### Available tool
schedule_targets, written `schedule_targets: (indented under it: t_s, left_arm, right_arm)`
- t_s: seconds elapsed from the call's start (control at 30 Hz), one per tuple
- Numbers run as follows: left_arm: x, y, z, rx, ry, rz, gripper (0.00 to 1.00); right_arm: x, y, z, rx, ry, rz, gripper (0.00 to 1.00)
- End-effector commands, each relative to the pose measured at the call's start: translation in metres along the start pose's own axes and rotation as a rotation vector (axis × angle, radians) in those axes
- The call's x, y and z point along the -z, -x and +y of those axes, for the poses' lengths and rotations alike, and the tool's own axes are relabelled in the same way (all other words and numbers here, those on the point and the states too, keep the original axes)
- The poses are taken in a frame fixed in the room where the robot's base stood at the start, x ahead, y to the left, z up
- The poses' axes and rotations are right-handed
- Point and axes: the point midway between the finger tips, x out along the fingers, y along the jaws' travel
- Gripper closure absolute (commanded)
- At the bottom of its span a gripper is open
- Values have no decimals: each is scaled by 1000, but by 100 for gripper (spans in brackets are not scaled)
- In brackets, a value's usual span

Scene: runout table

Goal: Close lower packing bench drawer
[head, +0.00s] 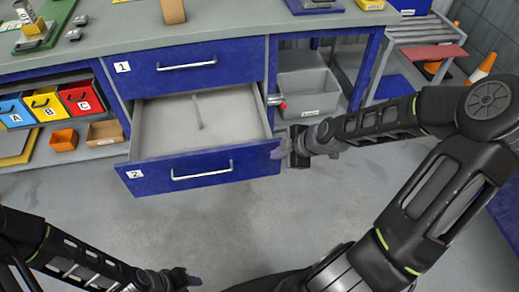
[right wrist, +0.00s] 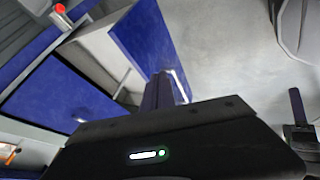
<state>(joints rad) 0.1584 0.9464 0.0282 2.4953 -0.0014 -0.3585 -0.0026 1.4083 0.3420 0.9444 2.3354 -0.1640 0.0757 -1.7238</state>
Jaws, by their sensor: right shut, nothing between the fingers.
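The lower drawer, labelled 2, stands open from the packing bench; its blue front (head: 250,165) has a silver bar handle (head: 202,173). Its grey inside is visible and looks empty except for a thin mark or rod on its floor. My right gripper (head: 279,152) is shut and empty at the right end of the drawer front. In the right wrist view its fingers (right wrist: 160,90) overlap the blue drawer front (right wrist: 140,40); I cannot tell whether they touch it. My left gripper (head: 190,280) is low in the head view, well in front of the drawer; its opening is unclear.
The closed upper drawer (head: 225,62), labelled 1, is above. Blue, yellow and red bins (head: 80,97) sit at left above small trays. A grey bin (head: 308,92) stands on the right shelf. Orange cones (head: 482,66) are at far right. The floor before the drawer is clear.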

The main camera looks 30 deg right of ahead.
Motion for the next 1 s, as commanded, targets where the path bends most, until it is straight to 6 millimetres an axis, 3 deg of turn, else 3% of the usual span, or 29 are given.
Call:
schedule_targets:
  t_s: [0.37, 0.87, 1.0]
  left_arm:
    - [0, -20, -8, 1, 0, 0, 65]
    - [0, -51, -20, 1, -1, 0, 65]
    - [0, -49, -19, 1, -1, 0, 65]
  right_arm:
    - [0, -25, -2, 0, 1, 3, 100]
    - [2, -103, -2, 2, 1, 4, 100]
    - [1, -111, 20, -2, -1, 1, 100]
